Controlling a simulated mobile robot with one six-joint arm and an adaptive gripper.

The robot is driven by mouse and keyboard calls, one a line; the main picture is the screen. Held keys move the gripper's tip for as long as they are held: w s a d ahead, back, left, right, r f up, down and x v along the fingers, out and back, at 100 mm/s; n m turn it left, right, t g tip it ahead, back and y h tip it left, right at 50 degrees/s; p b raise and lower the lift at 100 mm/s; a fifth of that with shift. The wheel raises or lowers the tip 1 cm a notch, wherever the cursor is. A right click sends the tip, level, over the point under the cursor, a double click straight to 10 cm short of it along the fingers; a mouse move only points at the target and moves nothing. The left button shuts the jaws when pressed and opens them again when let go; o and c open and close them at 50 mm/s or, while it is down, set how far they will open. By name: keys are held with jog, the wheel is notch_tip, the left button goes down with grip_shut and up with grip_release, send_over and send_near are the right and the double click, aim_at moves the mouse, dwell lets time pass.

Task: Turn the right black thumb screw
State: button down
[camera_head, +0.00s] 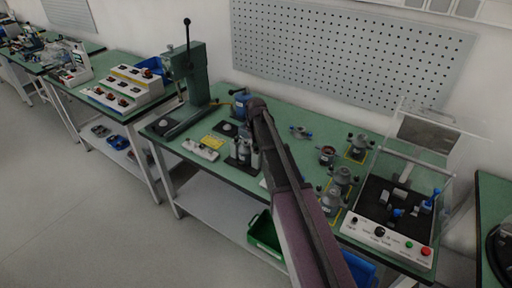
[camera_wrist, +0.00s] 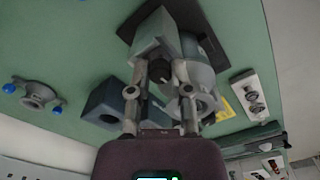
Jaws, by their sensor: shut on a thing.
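In the wrist view a black thumb screw (camera_wrist: 159,70) sits between the fingertips of my gripper (camera_wrist: 160,76), which is shut on it. The screw is at the face of a grey fixture (camera_wrist: 155,38), with a rounded grey body (camera_wrist: 201,72) beside it on the right. I cannot tell from the view whether a second thumb screw is hidden behind my fingers. In the head view my gripper (camera_head: 243,152) points down at the bench, and my arm hides much of the area around it.
A white switch strip (camera_wrist: 255,95) lies to the right. In the head view a green lever press (camera_head: 195,80) stands left, a clear-covered test box (camera_head: 385,232) right, and several stator parts (camera_head: 342,178) between on the green bench.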

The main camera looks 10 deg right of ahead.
jog(key=m, duration=0.5)
jog(key=shift+s, duration=0.1)
dwell(0.3)
jog(key=c, duration=0.5)
grip_release()
jog(key=shift+c, duration=0.2)
